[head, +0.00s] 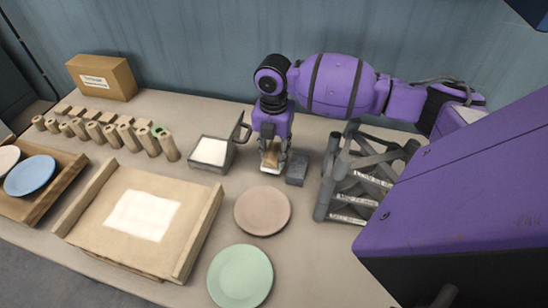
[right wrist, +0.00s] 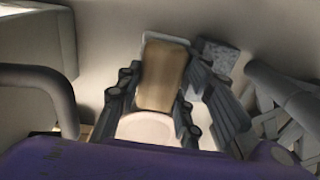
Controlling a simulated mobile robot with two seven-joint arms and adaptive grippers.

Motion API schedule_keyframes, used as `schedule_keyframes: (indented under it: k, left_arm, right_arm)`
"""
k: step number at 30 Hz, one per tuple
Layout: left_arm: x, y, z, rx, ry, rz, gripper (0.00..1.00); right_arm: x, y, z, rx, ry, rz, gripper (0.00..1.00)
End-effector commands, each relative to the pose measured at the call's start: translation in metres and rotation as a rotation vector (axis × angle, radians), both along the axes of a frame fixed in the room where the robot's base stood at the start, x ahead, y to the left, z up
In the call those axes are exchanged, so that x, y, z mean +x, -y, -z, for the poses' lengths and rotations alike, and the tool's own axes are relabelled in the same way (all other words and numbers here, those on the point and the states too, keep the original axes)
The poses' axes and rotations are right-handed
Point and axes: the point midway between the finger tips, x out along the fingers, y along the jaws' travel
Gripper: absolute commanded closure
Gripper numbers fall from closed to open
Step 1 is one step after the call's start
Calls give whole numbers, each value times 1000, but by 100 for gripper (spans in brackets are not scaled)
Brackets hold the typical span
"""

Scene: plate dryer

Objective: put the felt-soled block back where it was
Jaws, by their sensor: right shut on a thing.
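My right gripper (head: 270,163) points down over the table and is shut on a tan wooden block, which I take to be the felt-soled block (head: 269,157). In the right wrist view the block (right wrist: 163,75) sits between the two fingers of the gripper (right wrist: 160,95). A pale edge shows at its lower end in the head view. Its underside is hidden, and I cannot tell whether it touches the table. A speckled grey block (head: 297,168) lies just right of the gripper; it also shows in the right wrist view (right wrist: 220,55). My left gripper is out of view.
A grey open box (head: 228,158) with a pale inside and raised handle stands left of the gripper. A grey rack (head: 325,195) stands right. A pink plate (head: 262,232) and green plate (head: 240,276) lie in front. A wooden tray (head: 195,235) and several wooden cylinders (head: 168,145) are left.

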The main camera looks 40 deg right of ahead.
Motion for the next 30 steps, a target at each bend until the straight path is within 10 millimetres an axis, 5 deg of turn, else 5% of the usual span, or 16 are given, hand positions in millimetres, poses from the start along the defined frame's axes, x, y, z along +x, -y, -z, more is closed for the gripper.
schedule_keyframes:
  k: [6,18,19,20,30]
  left_arm:
    - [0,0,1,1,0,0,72]
    - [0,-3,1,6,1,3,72]
    - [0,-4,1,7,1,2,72]
    - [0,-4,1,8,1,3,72]
    - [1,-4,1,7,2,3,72]
  right_arm:
    - [0,2,32,0,-3,1,100]
    - [0,2,37,-1,-1,0,100]
    - [0,2,37,-1,-1,0,63]
    - [0,2,37,-1,-1,0,59]
    - [0,2,35,-1,0,0,58]
